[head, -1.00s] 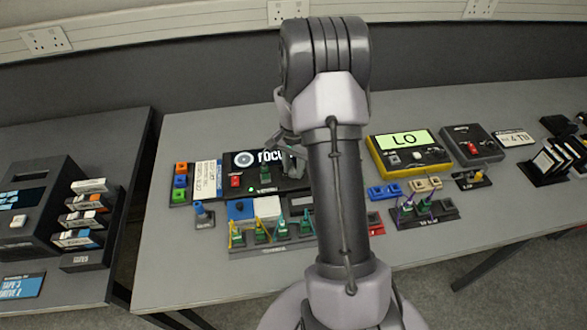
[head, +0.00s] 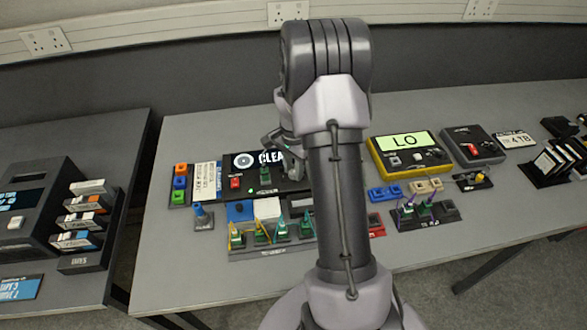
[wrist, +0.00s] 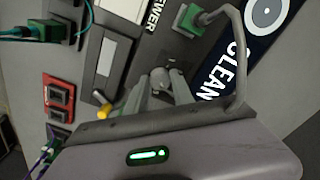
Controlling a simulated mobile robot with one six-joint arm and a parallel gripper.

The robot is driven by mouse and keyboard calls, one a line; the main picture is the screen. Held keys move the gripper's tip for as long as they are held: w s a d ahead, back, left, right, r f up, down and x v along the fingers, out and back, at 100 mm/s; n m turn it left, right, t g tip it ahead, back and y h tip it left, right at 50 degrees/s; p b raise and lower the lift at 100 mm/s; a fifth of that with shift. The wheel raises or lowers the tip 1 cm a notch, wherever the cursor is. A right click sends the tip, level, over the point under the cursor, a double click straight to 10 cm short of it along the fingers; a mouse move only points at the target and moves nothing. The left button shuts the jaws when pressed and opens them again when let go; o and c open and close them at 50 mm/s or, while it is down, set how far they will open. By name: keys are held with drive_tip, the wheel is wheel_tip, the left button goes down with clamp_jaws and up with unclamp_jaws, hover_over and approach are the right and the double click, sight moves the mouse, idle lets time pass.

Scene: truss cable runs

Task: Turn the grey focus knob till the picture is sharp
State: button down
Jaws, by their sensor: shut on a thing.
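The grey focus knob (wrist: 160,78) shows between my fingertips in the wrist view. My gripper (wrist: 160,84) is shut on it, one finger on each side. In the head view my gripper (head: 288,160) is over the right part of the black unit, and my arm hides the knob there. The unit's dark screen (head: 262,159) shows a ring emblem and white letters beginning "CLEA". In the wrist view the screen (wrist: 235,60) reads "CLEAN", with crisp-edged letters; its end is cut off.
A red switch (head: 236,182) is on the unit's left. A rack of green plugs (head: 270,238) stands in front. A yellow device (head: 410,153) reading "LO" is to the right.

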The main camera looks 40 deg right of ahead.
drive_tip(key=c, duration=1.1)
unclamp_jaws()
wheel_tip(320, 180, up, 18)
drive_tip(key=p, duration=0.6)
drive_tip(key=shift+f, duration=0.25)
drive_tip(key=s+a+r+n+t+b, duration=0.1)
drive_tip(key=s+a+r+n, duration=0.25)
drive_tip(key=a, duration=0.45)
drive_tip(key=s+a+r+n+t+b, duration=0.1)
drive_tip(key=s+a+r+n+t, duration=0.1)
drive_tip(key=a+r, duration=0.35)
drive_tip(key=s+a+r+n+t+b, duration=0.1)
drive_tip(key=s+a+r+n, duration=0.15)
drive_tip(key=a, duration=0.75)
drive_tip(key=s+a+f+n+t+y+b, duration=0.1)
drive_tip(key=s+a+n+y, duration=0.1)
drive_tip(key=s+a+n, duration=0.2)
drive_tip(key=s+a, duration=0.3)
drive_tip(key=s, duration=0.3)
drive_tip(key=shift+f+t, duration=0.35)
drive_tip(key=shift+t, duration=0.05)
